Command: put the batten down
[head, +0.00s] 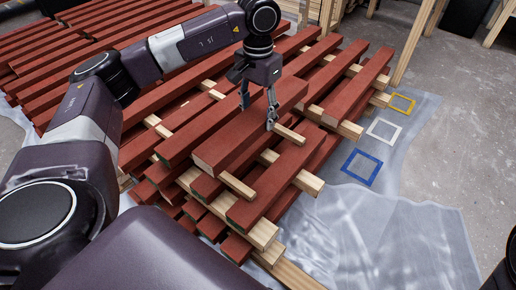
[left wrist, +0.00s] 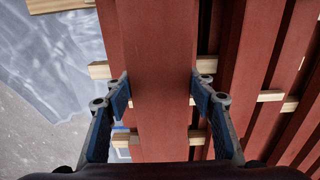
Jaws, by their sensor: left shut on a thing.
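My left gripper (head: 258,103) is shut on a red-painted batten (head: 230,142), one finger on each long side near its middle. In the left wrist view the held batten (left wrist: 160,75) runs up the picture between the blue-padded fingers (left wrist: 160,95). The batten lies level over the near stack of red battens, above short pale wood strips (head: 238,186) (head: 289,133). I cannot tell whether its underside touches these strips. A neighbouring red batten (head: 272,182) lies to its right, lower down. My right gripper is not in view.
More red battens (head: 60,60) lie in another stack at the back left. Clear plastic sheeting (head: 400,240) covers the floor at the right, with blue (head: 347,167), white (head: 371,134) and yellow (head: 390,106) square outlines. Pale timber posts (head: 411,45) stand behind.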

